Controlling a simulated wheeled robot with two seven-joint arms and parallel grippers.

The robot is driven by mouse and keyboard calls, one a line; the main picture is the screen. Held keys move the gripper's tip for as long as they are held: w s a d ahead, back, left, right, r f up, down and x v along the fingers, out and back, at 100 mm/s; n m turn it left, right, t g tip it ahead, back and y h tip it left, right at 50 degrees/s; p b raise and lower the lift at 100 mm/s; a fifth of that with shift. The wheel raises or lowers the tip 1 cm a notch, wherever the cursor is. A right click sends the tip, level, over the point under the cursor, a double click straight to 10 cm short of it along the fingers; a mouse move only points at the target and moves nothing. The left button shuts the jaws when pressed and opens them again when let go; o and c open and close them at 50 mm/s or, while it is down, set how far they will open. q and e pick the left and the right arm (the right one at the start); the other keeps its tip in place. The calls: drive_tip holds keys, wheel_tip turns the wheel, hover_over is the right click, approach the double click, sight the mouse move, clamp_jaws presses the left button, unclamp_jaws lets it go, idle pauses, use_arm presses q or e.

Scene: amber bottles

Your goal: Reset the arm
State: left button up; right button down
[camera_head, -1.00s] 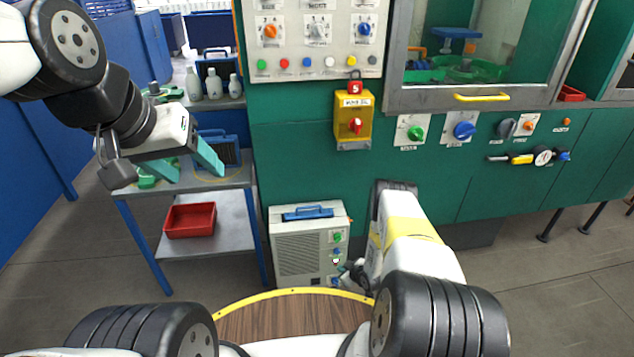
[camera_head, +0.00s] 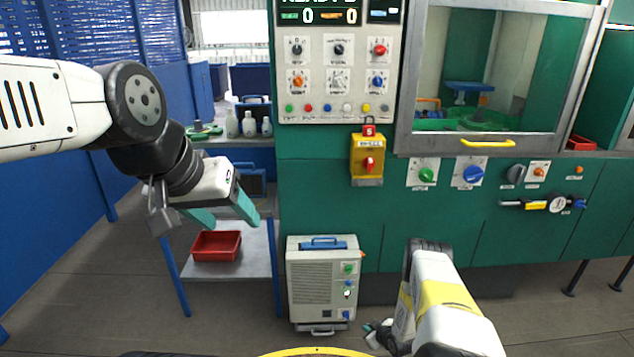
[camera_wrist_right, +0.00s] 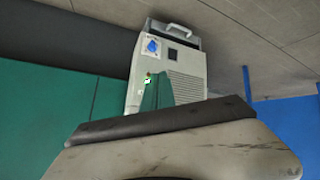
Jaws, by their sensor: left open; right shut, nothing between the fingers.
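My left gripper (camera_head: 224,212) hangs at the left of the head view with its two teal fingers apart and nothing between them. It appears in front of the shelf cart, above the red bin (camera_head: 217,246). My right arm reaches down at the lower centre. My right gripper (camera_head: 376,336) is small and partly hidden there, beside the foot of the grey box unit (camera_head: 323,283). In the right wrist view, its teal fingertips (camera_wrist_right: 164,91) show close together against the same grey unit (camera_wrist_right: 187,72), with nothing visible between them.
A green machine wall with a control panel (camera_head: 338,70), a yellow switch box (camera_head: 367,158) and a yellow door handle (camera_head: 487,143) stands ahead. Several pale bottles (camera_head: 249,124) stand on the cart's top shelf. Floor (camera_head: 545,318) is clear at the lower right.

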drive_tip(key=w+d+r+m+h, duration=0.15)
drive_tip(key=w+r, duration=0.25)
drive_tip(key=r, duration=0.5)
drive_tip(key=w+d+r, duration=0.3)
drive_tip(key=r, duration=0.5)
drive_tip(key=w+d+r+m+h, duration=0.15)
drive_tip(key=w+r, duration=0.25)
drive_tip(key=r, duration=0.5)
drive_tip(key=s+r+m, duration=0.1)
drive_tip(key=s+r, duration=0.1)
drive_tip(key=r, duration=1)
drive_tip(key=s+r, duration=0.2)
drive_tip(key=r, duration=1)
drive_tip(key=s+a+r+m+g, duration=0.1)
drive_tip(key=s+a+r, duration=0.2)
drive_tip(key=s+r, duration=0.5)
drive_tip(key=s+a+r+m, duration=0.1)
drive_tip(key=s+a+r, duration=0.1)
drive_tip(key=s+r, duration=0.6)
drive_tip(key=s+a+r+y, duration=0.1)
drive_tip(key=s+a+r, duration=0.2)
drive_tip(key=s, duration=0.8)
drive_tip(key=s+a+r+m+g+y, duration=0.1)
drive_tip(key=s+a+r, duration=0.1)
drive_tip(key=s, duration=0.9)
drive_tip(key=shift+s+a+r+g, duration=0.3)
drive_tip(key=shift+s+a+r, duration=0.1)
